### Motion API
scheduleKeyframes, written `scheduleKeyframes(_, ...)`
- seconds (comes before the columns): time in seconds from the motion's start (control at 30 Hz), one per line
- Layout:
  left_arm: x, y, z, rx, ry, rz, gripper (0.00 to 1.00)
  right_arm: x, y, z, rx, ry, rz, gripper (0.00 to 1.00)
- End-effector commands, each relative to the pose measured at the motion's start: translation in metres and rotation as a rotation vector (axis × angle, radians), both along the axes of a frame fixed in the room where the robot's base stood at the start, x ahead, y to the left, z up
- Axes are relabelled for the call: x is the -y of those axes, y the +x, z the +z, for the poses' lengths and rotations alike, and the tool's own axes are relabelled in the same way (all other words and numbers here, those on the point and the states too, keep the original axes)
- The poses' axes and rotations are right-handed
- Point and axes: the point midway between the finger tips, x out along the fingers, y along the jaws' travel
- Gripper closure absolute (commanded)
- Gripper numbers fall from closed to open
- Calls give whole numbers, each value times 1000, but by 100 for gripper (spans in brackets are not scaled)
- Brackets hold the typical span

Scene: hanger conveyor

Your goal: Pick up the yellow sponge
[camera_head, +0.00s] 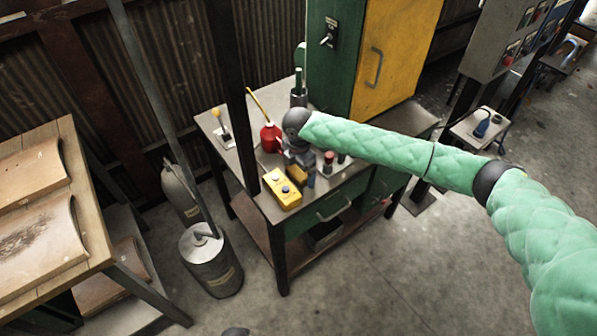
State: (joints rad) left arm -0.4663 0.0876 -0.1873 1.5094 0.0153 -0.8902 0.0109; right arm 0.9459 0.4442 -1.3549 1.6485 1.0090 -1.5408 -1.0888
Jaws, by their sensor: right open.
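A yellow block-shaped thing (281,187) lies near the front left part of the workbench top (325,196). It has a small round spot and a dark spot on top; it looks more like a button box than a plain sponge, and I cannot tell for sure. My right gripper (301,176) is open, pointing down over the bench just behind and right of the yellow thing. The fingers are small and partly blend with items there, so I cannot tell whether they touch anything. My left gripper is not in view.
A red oil can (270,137) stands behind the gripper, with small red-topped items (329,160) to its right. A dark post (237,100) rises at the bench's left side. A green and yellow cabinet (385,55) stands at the back. Open floor (370,270) lies in front.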

Motion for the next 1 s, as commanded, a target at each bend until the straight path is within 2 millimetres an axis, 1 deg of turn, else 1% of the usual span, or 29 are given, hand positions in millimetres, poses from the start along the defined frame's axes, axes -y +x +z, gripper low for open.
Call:
scheduleKeyframes(0.13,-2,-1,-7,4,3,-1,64,0,0,-7,0,0,0,0)
scheduleKeyframes(0.37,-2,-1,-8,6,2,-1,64,0,0,-9,1,1,0,0)
scheduleKeyframes(0.47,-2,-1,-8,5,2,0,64,0,0,-8,1,1,0,18)
scheduleKeyframes(0.5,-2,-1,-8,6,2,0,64,0,0,-8,1,1,0,26)
scheduleKeyframes(0.57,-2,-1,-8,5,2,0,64,0,0,-8,1,1,0,37)
scheduleKeyframes(0.6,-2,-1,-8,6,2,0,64,0,0,-8,1,1,0,45)
scheduleKeyframes(0.87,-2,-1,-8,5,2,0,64,0,0,-8,1,1,0,45)
scheduleKeyframes(1.0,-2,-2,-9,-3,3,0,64,0,0,-4,2,1,0,45)
